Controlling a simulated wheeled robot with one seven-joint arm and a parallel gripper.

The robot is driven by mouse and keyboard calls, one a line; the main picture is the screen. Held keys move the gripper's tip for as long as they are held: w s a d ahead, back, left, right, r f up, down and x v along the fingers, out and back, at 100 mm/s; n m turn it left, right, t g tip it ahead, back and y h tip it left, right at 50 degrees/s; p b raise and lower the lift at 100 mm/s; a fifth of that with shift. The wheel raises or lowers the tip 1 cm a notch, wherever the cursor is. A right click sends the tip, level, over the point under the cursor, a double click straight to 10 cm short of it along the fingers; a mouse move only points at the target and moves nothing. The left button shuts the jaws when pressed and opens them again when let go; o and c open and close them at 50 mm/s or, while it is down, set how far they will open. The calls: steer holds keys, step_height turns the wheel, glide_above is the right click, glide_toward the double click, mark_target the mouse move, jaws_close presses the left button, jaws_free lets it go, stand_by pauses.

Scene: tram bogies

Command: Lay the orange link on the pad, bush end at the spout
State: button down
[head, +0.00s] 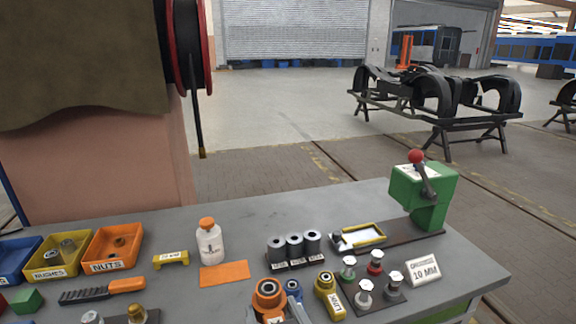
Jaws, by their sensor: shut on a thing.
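The orange link (268,293) is at the bottom centre, its ringed bush end with a dark centre facing up. My gripper (275,311) is shut on it; its grey fingers show at the bottom edge. The link's lower part is hidden or out of frame. A small dark fitting (337,240), possibly the spout, is at the pad's left end. A green machine (430,196) with a red-knobbed lever stands at the plate's right end.
Knobbed parts (366,290), a 10 MM sign (424,269), an orange mat (224,274) and a white bottle (210,243) are nearby.

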steer(key=shift+w+d+f, duration=0.2)
steer(key=shift+d+f, duration=0.05)
steer(key=shift+f, duration=0.3)
steer(key=shift+s+d+f, duration=0.15)
steer(key=shift+d+f, duration=0.05)
steer(key=s+d+f+m+h, duration=0.1)
steer(key=d+f+h, duration=0.1)
steer(key=d+f, duration=0.8)
steer(key=s+d+f+m+h, duration=0.1)
steer(key=s+d+f+m, duration=0.1)
steer(key=d+f, duration=0.9)
step_height(320, 180, down, 9)
steer(key=shift+s+f+t+h, duration=0.1)
steer(key=shift+s+t+h, duration=0.1)
steer(key=shift+t+h, duration=0.15)
